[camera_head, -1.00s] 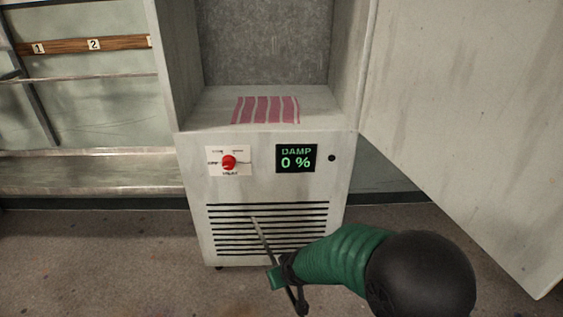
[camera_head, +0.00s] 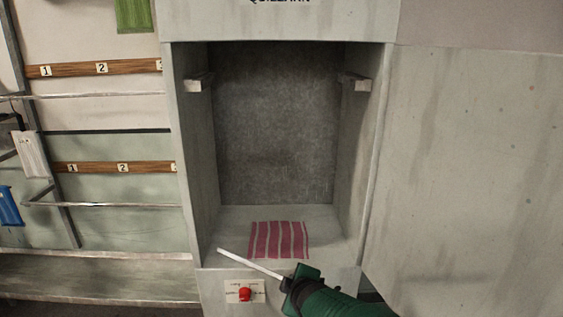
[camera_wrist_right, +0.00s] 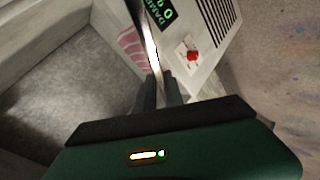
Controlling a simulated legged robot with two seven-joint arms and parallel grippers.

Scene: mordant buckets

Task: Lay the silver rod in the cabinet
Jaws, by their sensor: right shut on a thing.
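The silver rod (camera_head: 250,264) is held in my right gripper (camera_head: 288,282), which is shut on it near one end. The rod points up and left, in front of the cabinet's lower front edge in the head view. It also shows in the right wrist view (camera_wrist_right: 151,45) between the fingers (camera_wrist_right: 159,88). The cabinet (camera_head: 180,160) is open, with a dark grey back wall and a pink-and-white striped cloth (camera_head: 278,239) on its floor. My left gripper is not in view.
The cabinet door (camera_head: 470,170) stands open on the right. Two small brackets (camera_head: 197,83) (camera_head: 354,83) stick out from the inner side walls. A red knob (camera_head: 245,294) is below the opening. Racks with numbered wooden strips (camera_head: 95,68) are at left. The cabinet's interior above the cloth is clear.

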